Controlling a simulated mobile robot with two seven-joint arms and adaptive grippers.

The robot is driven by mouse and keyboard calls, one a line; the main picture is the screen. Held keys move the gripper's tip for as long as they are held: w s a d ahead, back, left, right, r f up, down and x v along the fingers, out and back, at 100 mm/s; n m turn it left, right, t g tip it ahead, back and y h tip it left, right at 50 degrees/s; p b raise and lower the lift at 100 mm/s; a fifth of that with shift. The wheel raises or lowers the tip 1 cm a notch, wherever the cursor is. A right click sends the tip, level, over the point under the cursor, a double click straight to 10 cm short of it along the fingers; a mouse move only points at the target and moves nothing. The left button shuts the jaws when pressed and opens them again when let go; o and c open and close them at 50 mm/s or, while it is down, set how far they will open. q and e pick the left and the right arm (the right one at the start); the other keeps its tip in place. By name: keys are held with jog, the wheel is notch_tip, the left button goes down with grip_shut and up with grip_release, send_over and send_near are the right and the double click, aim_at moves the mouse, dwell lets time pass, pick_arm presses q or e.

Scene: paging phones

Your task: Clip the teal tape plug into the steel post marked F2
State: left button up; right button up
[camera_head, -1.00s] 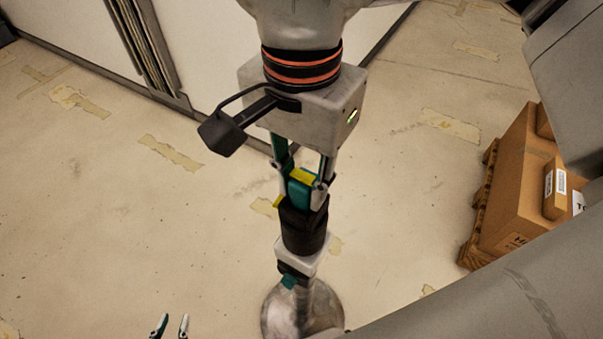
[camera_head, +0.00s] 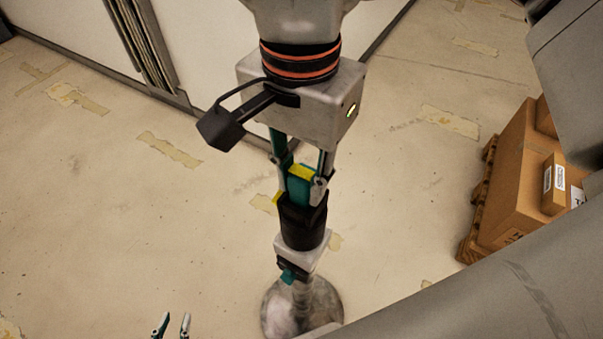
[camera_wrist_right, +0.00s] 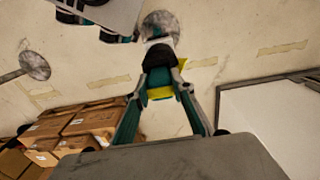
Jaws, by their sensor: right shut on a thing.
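The teal tape plug (camera_head: 299,190) has a teal body with yellow parts. My right gripper (camera_head: 302,183) is shut on it, with one finger on each side, and points down. The plug also shows between the fingers in the right wrist view (camera_wrist_right: 158,82). A black cylinder (camera_head: 303,224) is directly below the teal part. Under it is the pale head of a steel post (camera_head: 300,254) with a round base. I cannot tell whether the plug is seated in the head, and no F2 mark is readable. My left gripper (camera_head: 172,327) is open and empty at the bottom left.
Brown cartons (camera_head: 515,190) stand on a pallet at the right. A white cabinet (camera_head: 65,35) stands at the back left. Another steel post with a round base (camera_wrist_right: 35,65) is at the left in the right wrist view. The floor around the post is clear.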

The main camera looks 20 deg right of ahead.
pick_arm(q)
jog(key=shift+w, duration=0.25)
pick_arm(e)
jog(key=shift+f, duration=0.2)
pick_arm(q)
jog(key=shift+w, duration=0.1)
jog(key=shift+w+r, duration=0.15)
jog(key=shift+r, duration=0.25)
pick_arm(e)
jog(key=shift+r, duration=0.45)
pick_arm(q)
jog(key=shift+s+r+p, duration=0.1)
jog(key=shift+s+p, duration=0.15)
jog(key=shift+p, duration=0.05)
pick_arm(e)
jog(key=shift+r, duration=0.35)
pick_arm(q)
jog(key=shift+w+r, duration=0.25)
jog(key=shift+w, duration=0.2)
jog(key=shift+s+f, duration=0.2)
jog(key=shift+f, duration=0.1)
pick_arm(e)
jog(key=shift+f, duration=0.3)
pick_arm(q)
jog(key=shift+s+f+b, duration=0.3)
jog(key=shift+s+f, duration=0.2)
pick_arm(e)
jog(key=shift+f, duration=0.35)
jog(key=shift+f, duration=0.1)
